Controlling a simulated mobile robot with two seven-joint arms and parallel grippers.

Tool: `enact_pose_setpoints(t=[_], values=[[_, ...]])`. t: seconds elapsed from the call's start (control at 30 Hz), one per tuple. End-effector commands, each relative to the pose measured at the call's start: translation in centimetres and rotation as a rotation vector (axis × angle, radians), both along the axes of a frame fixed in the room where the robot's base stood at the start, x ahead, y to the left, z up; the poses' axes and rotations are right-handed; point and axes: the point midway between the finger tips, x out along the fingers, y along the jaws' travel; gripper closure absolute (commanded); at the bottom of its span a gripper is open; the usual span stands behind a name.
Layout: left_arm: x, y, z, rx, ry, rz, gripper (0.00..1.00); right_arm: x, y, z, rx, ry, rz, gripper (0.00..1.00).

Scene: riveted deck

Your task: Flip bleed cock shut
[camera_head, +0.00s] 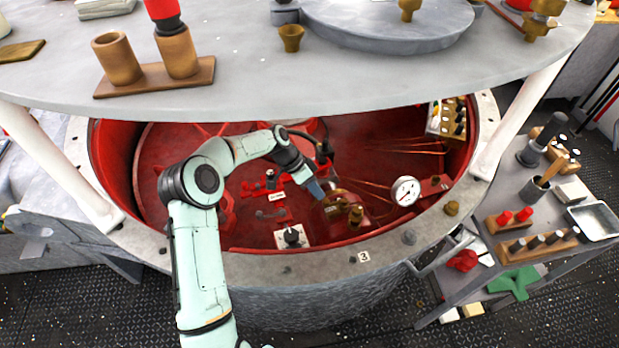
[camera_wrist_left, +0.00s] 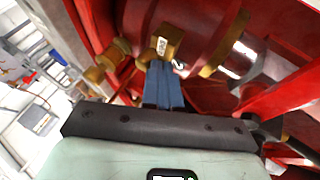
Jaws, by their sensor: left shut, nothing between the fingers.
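My left gripper (camera_head: 317,192) reaches down into the red-lined round pit, its blue fingers together and empty. The wrist view shows the shut fingers (camera_wrist_left: 163,82) pointing at a brass fitting (camera_wrist_left: 166,42) with a small pale tag. The tips are at or very near this fitting; I cannot tell if they touch. It sits beside a red pipe with brass flanges and is likely the bleed cock, but its lever position is not clear. In the head view brass parts (camera_head: 355,214) show just right of the fingertips. My right gripper is in neither view.
A white round gauge (camera_head: 405,191) stands right of the gripper in the pit. A black knob on a white plate (camera_head: 292,236) is below left. The pit's grey rim (camera_head: 330,258) and the plate above (camera_head: 330,75) bound the arm's room. A tool cart (camera_head: 480,240) stands right.

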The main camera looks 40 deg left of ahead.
Motion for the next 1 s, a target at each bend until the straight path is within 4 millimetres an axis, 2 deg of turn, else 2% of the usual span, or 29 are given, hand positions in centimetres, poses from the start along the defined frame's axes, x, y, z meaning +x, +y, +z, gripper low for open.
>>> enact_pose_setpoints(t=[0.17,0.4,0.6,0.77,1.0], values=[[-0.4,1.8,2.4,0.005,-0.003,0.005,1.0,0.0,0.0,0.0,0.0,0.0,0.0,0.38],[-1.4,4.9,6.9,0.003,-0.003,0.003,1.0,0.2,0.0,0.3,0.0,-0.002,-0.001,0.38],[-1.9,6.7,9.5,0.001,-0.002,0.002,1.0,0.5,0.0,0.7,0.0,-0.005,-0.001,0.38],[-2.2,7.3,10.4,0.0,-0.002,0.001,1.0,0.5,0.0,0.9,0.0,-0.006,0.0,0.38],[-2.2,7.3,10.5,0.0,-0.001,0.0,1.0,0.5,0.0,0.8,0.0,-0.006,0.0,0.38]])
